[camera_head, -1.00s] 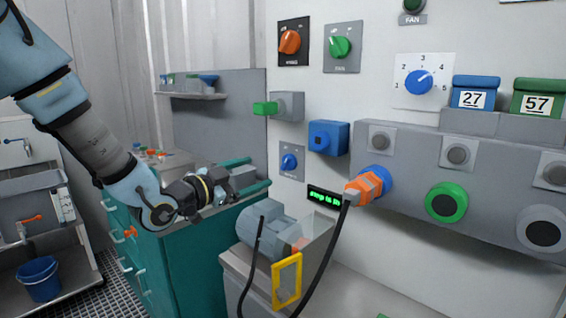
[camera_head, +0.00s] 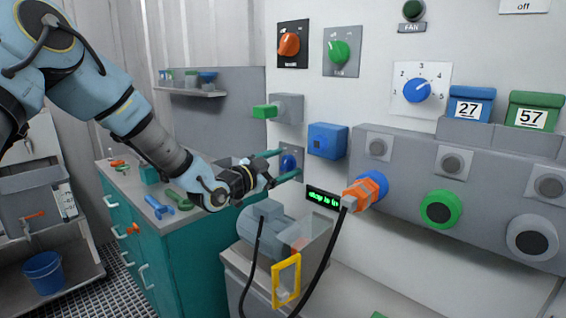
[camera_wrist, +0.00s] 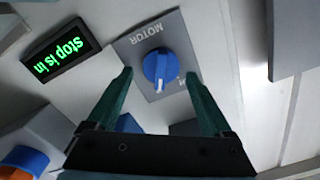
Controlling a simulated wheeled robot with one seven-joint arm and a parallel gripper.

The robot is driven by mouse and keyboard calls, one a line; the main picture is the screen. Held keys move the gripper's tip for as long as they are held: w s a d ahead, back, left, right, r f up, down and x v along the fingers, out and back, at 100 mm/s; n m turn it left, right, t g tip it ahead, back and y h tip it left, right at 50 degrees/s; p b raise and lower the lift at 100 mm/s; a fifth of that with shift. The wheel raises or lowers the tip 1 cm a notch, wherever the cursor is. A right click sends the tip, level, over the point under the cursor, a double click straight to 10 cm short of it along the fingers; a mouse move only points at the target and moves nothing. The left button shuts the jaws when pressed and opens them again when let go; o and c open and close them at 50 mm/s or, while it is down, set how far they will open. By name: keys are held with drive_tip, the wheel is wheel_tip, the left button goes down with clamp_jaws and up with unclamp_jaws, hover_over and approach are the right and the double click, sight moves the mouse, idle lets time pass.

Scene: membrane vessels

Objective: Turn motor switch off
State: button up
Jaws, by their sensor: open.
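The motor switch (camera_wrist: 160,68) is a blue knob with a pale pointer on a grey plate marked MOTOR, upside down in the wrist view. In the head view the knob (camera_head: 288,162) shows on the wall between my green fingers. My gripper (camera_wrist: 158,80) is open, with one finger on each side of the knob. The fingers look apart from the knob, and the gap to the wall is hard to judge. In the head view my gripper (camera_head: 287,164) points at the switch plate.
A blue box (camera_head: 328,140) and an orange plug (camera_head: 366,190) are to the right on the wall. A grey motor (camera_head: 266,232) stands below my gripper. A teal cabinet (camera_head: 190,262) with tools is at the left.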

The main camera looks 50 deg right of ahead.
drive_tip(key=c, duration=1.3)
drive_tip(key=shift+c, duration=0.2)
drive_tip(key=shift+w+f+n+b, duration=0.1)
drive_tip(key=shift+n+b, duration=0.6)
drive_tip(key=shift+n, duration=0.4)
drive_tip(key=n, duration=0.1)
drive_tip(key=n+b, duration=0.1)
drive_tip(key=n, duration=0.1)
drive_tip(key=shift+w+n, duration=0.2)
drive_tip(key=shift+n, duration=0.1)
drive_tip(key=n, duration=0.5)
drive_tip(key=shift+w+n, duration=0.25)
drive_tip(key=shift+n, duration=0.15)
clamp_jaws()
drive_tip(key=shift+n, duration=0.3)
